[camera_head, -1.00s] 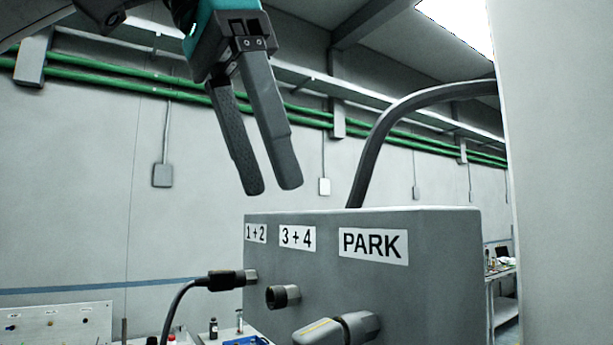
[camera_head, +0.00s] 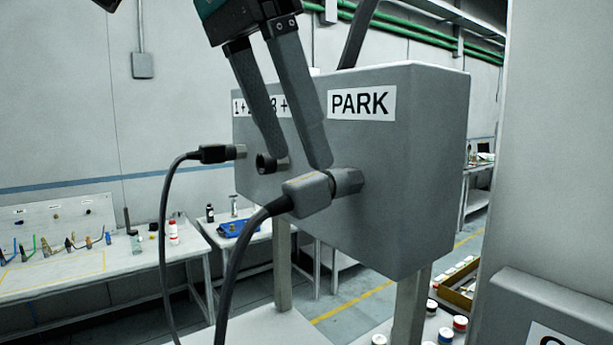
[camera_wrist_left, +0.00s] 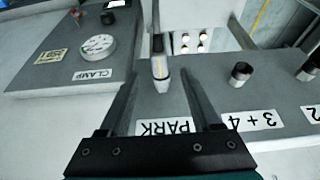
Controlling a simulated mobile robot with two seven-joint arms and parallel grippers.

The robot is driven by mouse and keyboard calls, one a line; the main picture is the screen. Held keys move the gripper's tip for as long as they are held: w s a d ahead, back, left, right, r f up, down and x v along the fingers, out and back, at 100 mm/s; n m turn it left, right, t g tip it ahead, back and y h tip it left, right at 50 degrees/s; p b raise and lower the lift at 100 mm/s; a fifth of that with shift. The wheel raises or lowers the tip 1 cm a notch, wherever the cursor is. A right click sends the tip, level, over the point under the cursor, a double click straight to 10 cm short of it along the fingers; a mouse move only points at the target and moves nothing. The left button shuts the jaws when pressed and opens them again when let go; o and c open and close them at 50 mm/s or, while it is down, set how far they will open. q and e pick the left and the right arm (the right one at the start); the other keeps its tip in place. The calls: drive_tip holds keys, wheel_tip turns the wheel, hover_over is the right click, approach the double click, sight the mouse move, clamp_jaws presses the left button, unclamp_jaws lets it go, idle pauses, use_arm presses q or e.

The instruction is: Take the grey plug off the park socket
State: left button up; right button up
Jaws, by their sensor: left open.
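The grey plug (camera_head: 306,194) with a yellow stripe sits on the park socket (camera_head: 347,181), below the PARK label on the grey box (camera_head: 415,150). Its dark cable (camera_head: 238,245) hangs down to the left. My left gripper (camera_head: 298,160) is open, its fingers pointing down. In the head view its right fingertip overlaps the plug's upper edge. In the left wrist view the plug (camera_wrist_left: 160,72) shows in the gap between the two fingers; I cannot tell whether they touch it. The fingers partly hide the 3+4 label. My right gripper is not in view.
A black plug (camera_head: 218,153) with a cable sits in the 1+2 socket. The 3+4 socket (camera_head: 265,163) is empty, close to the left finger. A CLAMP panel with a gauge (camera_wrist_left: 92,46) stands beside the box. Benches (camera_head: 60,275) with small items stand behind.

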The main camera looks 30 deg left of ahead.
sight(305, 177)
use_arm(q)
drive_tip(key=shift+x, duration=2.35)
drive_tip(key=shift+r, duration=0.1)
clamp_jaws()
drive_tip(key=shift+s+a, duration=0.3)
drive_tip(key=shift+s, duration=0.45)
drive_tip(key=shift+s+a, duration=0.35)
drive_tip(key=shift+s, duration=0.35)
drive_tip(key=shift+s+a, duration=0.3)
drive_tip(key=shift+s, duration=0.45)
